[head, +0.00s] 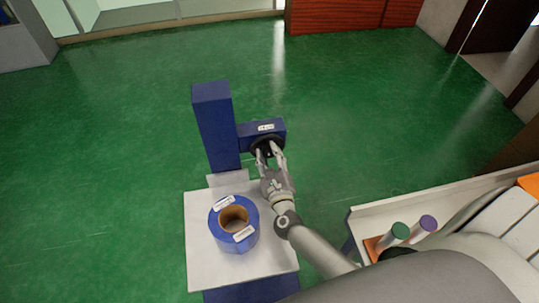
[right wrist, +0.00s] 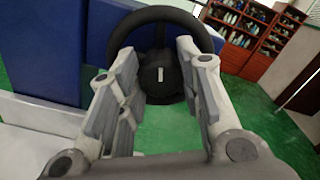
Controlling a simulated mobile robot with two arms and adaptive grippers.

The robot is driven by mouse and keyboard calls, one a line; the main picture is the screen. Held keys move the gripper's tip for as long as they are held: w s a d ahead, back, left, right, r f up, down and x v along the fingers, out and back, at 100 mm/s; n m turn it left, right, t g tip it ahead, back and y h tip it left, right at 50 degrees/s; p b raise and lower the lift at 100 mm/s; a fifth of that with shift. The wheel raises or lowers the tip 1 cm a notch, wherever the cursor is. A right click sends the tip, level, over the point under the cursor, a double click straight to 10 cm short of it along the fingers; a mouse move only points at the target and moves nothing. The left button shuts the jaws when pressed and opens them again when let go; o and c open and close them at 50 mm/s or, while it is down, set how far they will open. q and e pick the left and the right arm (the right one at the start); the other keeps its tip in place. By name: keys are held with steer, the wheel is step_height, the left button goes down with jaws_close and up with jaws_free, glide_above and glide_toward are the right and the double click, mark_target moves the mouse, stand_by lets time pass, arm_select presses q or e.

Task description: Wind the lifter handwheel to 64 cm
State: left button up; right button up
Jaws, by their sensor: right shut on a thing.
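The black handwheel (head: 262,143) sits on the front of a blue side box on the blue lifter column (head: 213,125). In the right wrist view the handwheel (right wrist: 158,80) shows its dark hub and thick rim, with a light mark on the hub. My right gripper (head: 270,157) is at the wheel, its fingers on either side of the lower rim; it is shut on the handwheel. A small white label (head: 266,127) on the box is too small to read. My left gripper is not in view.
The pale lifter platform (head: 198,262) carries a blue roll (head: 219,240) with a brown core and white labels. A pale-edged worktop (head: 365,215) with a green-topped and a purple-topped cylinder stands at the right. Green floor (head: 110,140) is open at the left.

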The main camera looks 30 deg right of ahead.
steer(key=o, duration=1)
steer(key=v, duration=1.2)
